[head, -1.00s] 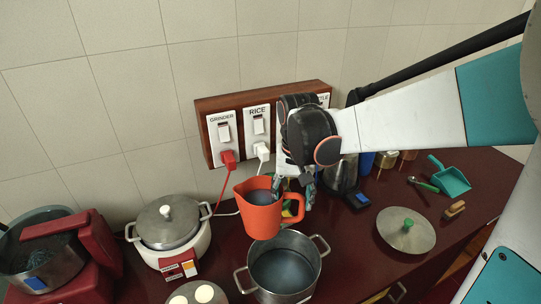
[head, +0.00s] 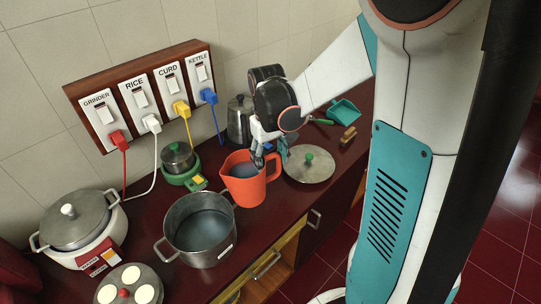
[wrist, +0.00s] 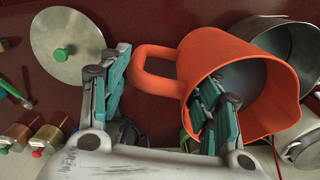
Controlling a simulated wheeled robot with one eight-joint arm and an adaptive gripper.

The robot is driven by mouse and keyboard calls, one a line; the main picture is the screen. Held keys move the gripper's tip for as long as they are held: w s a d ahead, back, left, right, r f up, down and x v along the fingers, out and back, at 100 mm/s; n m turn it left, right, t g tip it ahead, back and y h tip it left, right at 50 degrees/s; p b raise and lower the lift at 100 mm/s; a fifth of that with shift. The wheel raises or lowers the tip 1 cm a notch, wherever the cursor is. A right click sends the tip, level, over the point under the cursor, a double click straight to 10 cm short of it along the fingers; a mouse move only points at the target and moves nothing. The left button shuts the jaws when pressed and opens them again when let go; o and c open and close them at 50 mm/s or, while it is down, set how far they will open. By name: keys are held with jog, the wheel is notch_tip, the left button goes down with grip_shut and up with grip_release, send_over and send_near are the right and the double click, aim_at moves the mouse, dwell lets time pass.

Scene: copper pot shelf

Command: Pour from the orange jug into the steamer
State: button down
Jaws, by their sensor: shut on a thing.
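The orange jug (head: 243,186) is upright with greyish liquid inside, just right of the steamer. My gripper (head: 268,158) is shut on the jug at its handle side. In the wrist view my gripper (wrist: 165,95) has one finger over the jug's opening and the other left of the handle; the jug (wrist: 218,48) fills the right. The steamer, which I take to be the open two-handled steel pot (head: 205,250), holds dark liquid. A pot rim (wrist: 262,25) shows behind the jug in the wrist view. I cannot tell whether the jug's base touches the counter.
A steel lid with a green knob (head: 310,170) lies right of the jug. A white cooker (head: 85,240) and a plate of white rounds (head: 130,270) are at left. Cords (head: 155,165) hang from the switchboard.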

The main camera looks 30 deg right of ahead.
jog(key=a+r+h, duration=0.1)
jog(key=a, duration=0.1)
jog(key=a+r+h+p, duration=0.1)
jog(key=a, duration=0.1)
jog(key=a+r+h+p, duration=0.1)
jog(key=a+h, duration=0.1)
jog(key=shift+a+r, duration=0.35)
dwell(0.4)
jog(key=shift+a+r+h+b, duration=0.3)
jog(key=shift+r+h+b, duration=0.05)
jog(key=shift+h, duration=0.35)
jog(key=shift+a, duration=0.1)
